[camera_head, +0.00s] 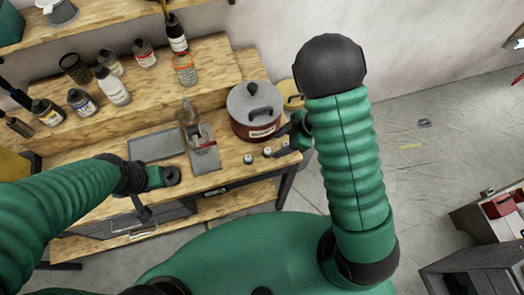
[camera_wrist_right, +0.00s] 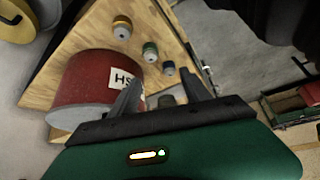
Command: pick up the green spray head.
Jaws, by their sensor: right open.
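The green spray head (camera_wrist_right: 150,52) is a small upright cap with a greenish band, standing on the wooden bench in the right wrist view. It stands in a row between a cap with an orange-yellow band (camera_wrist_right: 122,27) and a blue-banded one (camera_wrist_right: 168,68). My right gripper (camera_wrist_right: 162,85) is open and empty, its two fingers pointing towards the row, with the caps beyond the fingertips. In the head view my right gripper (camera_head: 284,143) is at the bench's right end, partly hidden by my arm. My left gripper (camera_head: 160,188) hangs over the bench front; its jaws are unclear.
A red pot (camera_head: 256,125) with a grey lid stands close beside my right gripper; it also fills the left of the wrist view (camera_wrist_right: 92,85). A clear bottle (camera_head: 188,118) and a grey tray (camera_head: 155,146) are farther left. Several bottles stand on the raised shelf behind.

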